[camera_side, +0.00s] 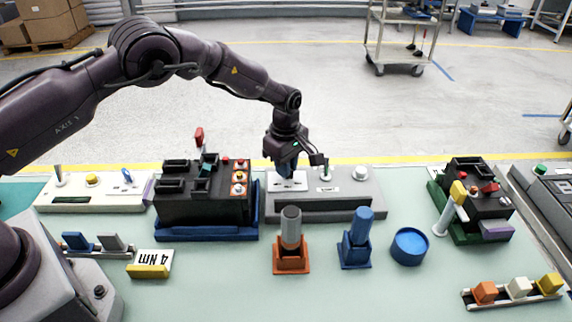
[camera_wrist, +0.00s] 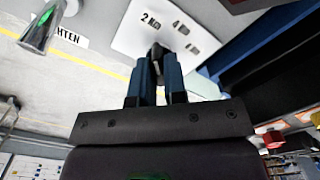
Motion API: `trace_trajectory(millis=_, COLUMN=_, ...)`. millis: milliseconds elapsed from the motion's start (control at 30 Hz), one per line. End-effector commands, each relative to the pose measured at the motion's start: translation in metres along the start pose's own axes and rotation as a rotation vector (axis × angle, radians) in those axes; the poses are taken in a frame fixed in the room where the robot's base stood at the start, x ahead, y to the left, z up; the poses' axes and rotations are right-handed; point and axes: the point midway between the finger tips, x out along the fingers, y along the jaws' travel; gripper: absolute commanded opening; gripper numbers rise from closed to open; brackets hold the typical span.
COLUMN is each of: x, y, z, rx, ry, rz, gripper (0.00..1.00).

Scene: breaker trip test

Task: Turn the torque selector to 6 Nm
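The torque selector's white dial plate (camera_side: 290,184) is on a grey box (camera_side: 345,203) at the back middle of the bench. In the wrist view the plate (camera_wrist: 128,38) carries the labels 2 Nm and 4 Nm, and a third label partly cut off by the view angle. The dark selector knob (camera_wrist: 156,54) stands between my blue fingertips, with a finger close against each side. My gripper (camera_side: 287,172) points down over the plate in the side view; in the wrist view the gripper (camera_wrist: 157,66) appears shut on the knob. Which label the knob points at is hidden.
A metal toggle (camera_wrist: 42,25) with a green tip stands beside the plate, near a label ending "HTEN". A black breaker unit (camera_side: 205,195) is close on the left. A card (camera_side: 150,262) reading 4 Nm lies upside down at the front left.

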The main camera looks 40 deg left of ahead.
Motion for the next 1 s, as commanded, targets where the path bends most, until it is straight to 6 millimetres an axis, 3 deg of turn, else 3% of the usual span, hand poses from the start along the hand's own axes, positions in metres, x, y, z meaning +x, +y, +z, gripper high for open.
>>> trace_trajectory(millis=467, x=-0.0005, y=0.0004, z=-0.0001, rx=0.083, ry=0.0, rz=0.0, gripper=0.0)
trace_trajectory(millis=1000, x=-0.0009, y=0.0022, z=0.0002, rx=0.547, ry=0.001, rz=0.0, gripper=0.0)
